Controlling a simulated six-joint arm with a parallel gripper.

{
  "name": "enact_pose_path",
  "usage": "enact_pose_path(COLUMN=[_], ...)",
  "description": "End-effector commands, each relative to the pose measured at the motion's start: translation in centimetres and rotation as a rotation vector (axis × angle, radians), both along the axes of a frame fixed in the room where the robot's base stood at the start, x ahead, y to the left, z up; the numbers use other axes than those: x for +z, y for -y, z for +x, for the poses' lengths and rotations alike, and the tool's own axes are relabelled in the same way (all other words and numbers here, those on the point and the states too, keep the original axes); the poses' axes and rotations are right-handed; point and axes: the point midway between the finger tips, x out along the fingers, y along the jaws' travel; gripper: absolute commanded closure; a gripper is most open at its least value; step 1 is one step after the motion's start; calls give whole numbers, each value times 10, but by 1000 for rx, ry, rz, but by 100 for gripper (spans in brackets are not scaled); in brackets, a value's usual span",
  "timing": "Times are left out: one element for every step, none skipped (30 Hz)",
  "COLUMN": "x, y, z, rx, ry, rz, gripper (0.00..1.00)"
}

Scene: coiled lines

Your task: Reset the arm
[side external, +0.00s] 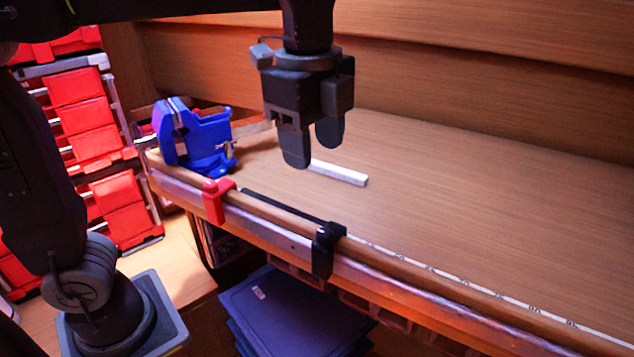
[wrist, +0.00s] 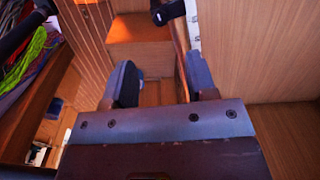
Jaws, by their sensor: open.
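My gripper (side external: 313,147) hangs pointing down above the wooden bench (side external: 470,220) in the side external view. Its two dark fingers are apart with nothing seen between them. In the wrist view my gripper (wrist: 165,85) also shows its two fingers spread, with an empty gap. A white bar (side external: 339,172) lies on the bench behind and below the fingertips. No coiled line is in the gripper.
A blue vise (side external: 190,138) stands at the bench's left end. A red clip (side external: 215,200) and a black clamp (side external: 325,248) sit on the front edge. Red bins (side external: 85,115) stand at left. Coloured coiled lines (wrist: 30,55) show at left in the wrist view. The bench's right side is clear.

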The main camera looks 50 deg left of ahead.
Motion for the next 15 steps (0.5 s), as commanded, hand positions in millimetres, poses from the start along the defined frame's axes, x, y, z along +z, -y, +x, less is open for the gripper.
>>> enact_pose_path(x=[-2,-5,-10,-14,-19,-26,-32,-38,-46,-53,-59,-67,-73,-78,-85], y=[-13,-21,-32,-41,-49,-60,-67,-74,-83,-89,-94,-99,-103,-106,-110], z=[-7,-11,-18,-23,-29,-37,-42,-48,-56,-61,-66,-72,-76,-80,-84], rx=[93,161,264,346,431,546,630,711,818,892,961,1046,1103,1154,1214], ry=[28,47,77,100,125,156,179,203,229,249,268,290,304,317,332], rz=[-14,-25,-43,-59,-76,-101,-122,-143,-171,-192,-214,-242,-260,-277,-299], gripper=[48,48,48,48,48,48,48,48,48,48,48,48,48,48,48])
